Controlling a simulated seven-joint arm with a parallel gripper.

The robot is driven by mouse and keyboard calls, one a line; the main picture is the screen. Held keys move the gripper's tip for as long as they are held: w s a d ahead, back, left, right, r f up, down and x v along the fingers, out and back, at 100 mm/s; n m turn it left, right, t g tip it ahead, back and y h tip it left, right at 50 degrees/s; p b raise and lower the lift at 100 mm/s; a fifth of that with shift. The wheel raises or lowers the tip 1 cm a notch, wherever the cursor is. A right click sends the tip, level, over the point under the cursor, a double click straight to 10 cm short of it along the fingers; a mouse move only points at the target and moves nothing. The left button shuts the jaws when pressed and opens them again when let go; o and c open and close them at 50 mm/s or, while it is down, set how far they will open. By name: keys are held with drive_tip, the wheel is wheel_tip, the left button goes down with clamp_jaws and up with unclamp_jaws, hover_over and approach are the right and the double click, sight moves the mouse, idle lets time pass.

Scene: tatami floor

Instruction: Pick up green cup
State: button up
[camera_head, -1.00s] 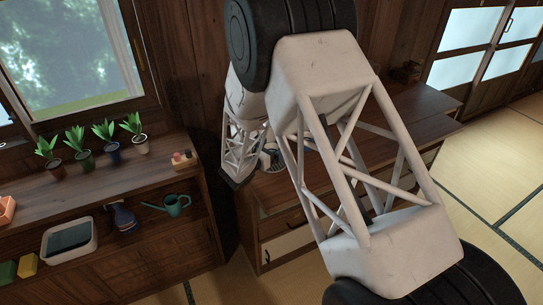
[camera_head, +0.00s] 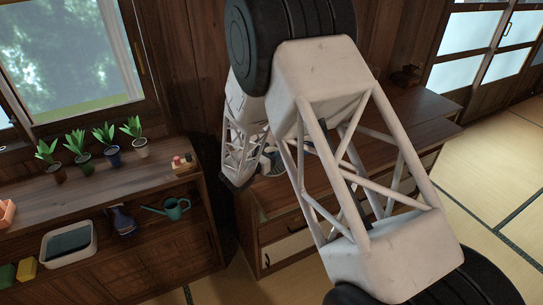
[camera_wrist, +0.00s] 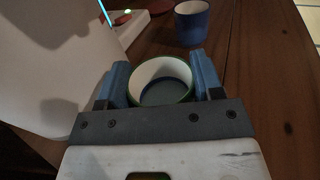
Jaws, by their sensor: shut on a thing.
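The green cup (camera_wrist: 161,68) shows in the wrist view as a round rim, green outside and pale inside, between the two blue fingers. My gripper (camera_wrist: 163,80) is shut on it, one finger on each side. Most of the cup's body is hidden behind the gripper's dark bar. In the head view my own arm covers the dresser top, and the cup cannot be made out there.
A blue cup (camera_wrist: 192,22) stands beyond the green cup on the dark wooden top (camera_wrist: 258,75). A white object (camera_wrist: 60,50) fills the left of the wrist view. Potted plants (camera_head: 103,138) line the left shelf, with a teal watering can (camera_head: 174,208) below.

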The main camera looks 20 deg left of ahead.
drive_tip(key=shift+r, duration=0.3)
drive_tip(key=shift+r, duration=1.55)
drive_tip(key=s+d+r, duration=0.1)
drive_tip(key=s+d, duration=0.7)
drive_tip(key=s, duration=0.5)
drive_tip(key=shift+s+r, duration=0.15)
drive_tip(key=shift+s, duration=0.1)
drive_tip(key=shift+s+d, duration=0.1)
